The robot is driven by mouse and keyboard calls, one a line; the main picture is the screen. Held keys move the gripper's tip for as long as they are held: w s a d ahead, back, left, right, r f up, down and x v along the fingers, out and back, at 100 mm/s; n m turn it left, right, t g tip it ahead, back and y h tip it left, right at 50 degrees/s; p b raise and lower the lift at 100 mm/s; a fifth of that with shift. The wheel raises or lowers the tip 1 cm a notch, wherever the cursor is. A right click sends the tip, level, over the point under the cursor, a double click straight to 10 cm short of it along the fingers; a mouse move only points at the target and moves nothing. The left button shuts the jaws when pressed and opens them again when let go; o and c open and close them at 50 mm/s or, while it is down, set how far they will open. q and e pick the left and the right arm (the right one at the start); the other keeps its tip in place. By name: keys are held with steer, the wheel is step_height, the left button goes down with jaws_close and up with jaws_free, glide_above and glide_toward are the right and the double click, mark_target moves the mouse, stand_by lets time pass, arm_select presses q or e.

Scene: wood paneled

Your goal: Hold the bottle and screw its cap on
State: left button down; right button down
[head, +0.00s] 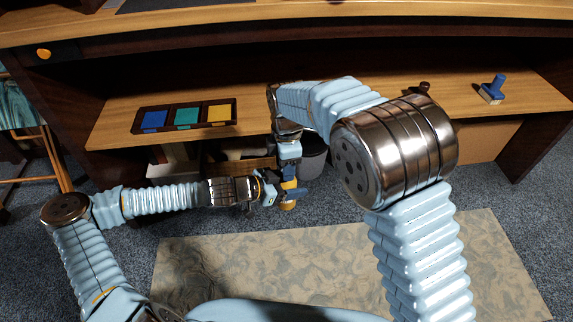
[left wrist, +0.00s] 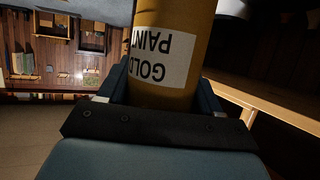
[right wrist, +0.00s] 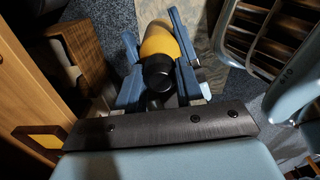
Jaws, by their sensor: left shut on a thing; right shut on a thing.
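The gold paint bottle (head: 288,204) is held in front of the desk, with its label upside down in the left wrist view (left wrist: 160,58). My left gripper (head: 270,190) is shut around its body from the left. My right gripper (head: 290,158) points down from above the bottle and is shut on a small dark cap (right wrist: 160,102). In the right wrist view the bottle's yellow body (right wrist: 160,42) and black top (right wrist: 158,74) lie just beyond the cap. I cannot tell whether the cap touches the bottle's neck. In the head view the cap is hidden.
The desk shelf (head: 340,97) behind carries a tray (head: 185,116) with blue, green and yellow pads, a blue stamp (head: 493,90) and a small dark knobbed object (head: 424,87). A grey bin (head: 313,160) stands below. A patterned mat (head: 340,262) covers the floor in front.

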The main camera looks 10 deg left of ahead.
steer(key=c, duration=0.7)
jaws_free()
steer(key=shift+r, duration=2.3)
steer(key=shift+c, duration=0.4)
steer(key=shift+r+n, duration=1.7)
steer(key=shift+r, duration=0.05)
steer(key=shift+f, duration=0.15)
